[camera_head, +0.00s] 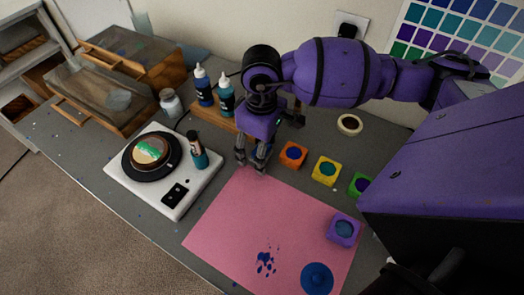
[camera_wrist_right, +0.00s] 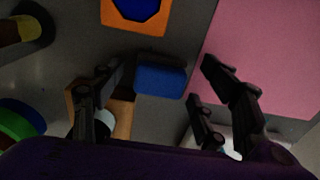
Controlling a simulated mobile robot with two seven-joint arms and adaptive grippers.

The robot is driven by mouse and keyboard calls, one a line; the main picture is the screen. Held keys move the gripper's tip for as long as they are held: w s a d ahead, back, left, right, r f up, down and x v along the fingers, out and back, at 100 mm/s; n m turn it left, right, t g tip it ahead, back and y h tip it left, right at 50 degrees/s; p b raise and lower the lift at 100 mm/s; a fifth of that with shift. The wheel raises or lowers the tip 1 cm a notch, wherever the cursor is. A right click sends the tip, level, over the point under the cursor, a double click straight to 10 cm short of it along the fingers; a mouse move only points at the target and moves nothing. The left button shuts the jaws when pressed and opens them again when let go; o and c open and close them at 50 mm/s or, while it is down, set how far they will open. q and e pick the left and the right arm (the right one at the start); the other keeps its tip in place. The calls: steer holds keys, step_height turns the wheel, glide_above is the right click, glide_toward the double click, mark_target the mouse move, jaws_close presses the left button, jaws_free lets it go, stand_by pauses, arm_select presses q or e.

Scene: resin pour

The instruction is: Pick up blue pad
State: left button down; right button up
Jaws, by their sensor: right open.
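The blue pad (camera_wrist_right: 160,80) is a small blue block on the grey tabletop in the right wrist view. It lies between and just beyond the spread fingers of my right gripper (camera_wrist_right: 162,68). The fingers are open, with a visible gap on both sides of the pad, and hold nothing. In the head view my right gripper (camera_head: 251,159) points down just behind the pink mat (camera_head: 225,215), left of the orange pad (camera_head: 293,154). There the gripper mostly hides the blue pad. My left gripper is out of view.
A yellow pad (camera_head: 326,170) and a green pad (camera_head: 360,185) continue the row to the right. A purple pad (camera_head: 343,230) sits on the mat. A white turntable unit (camera_head: 150,193) stands left; bottles (camera_head: 204,88) stand behind on a wooden block. A tape roll (camera_head: 349,125) lies behind.

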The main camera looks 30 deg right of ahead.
steer(key=c, duration=1.2)
step_height(320, 180, up, 10)
steer(key=shift+r+b, duration=0.1)
steer(key=shift+b, duration=0.45)
steer(key=shift+c, duration=0.2)
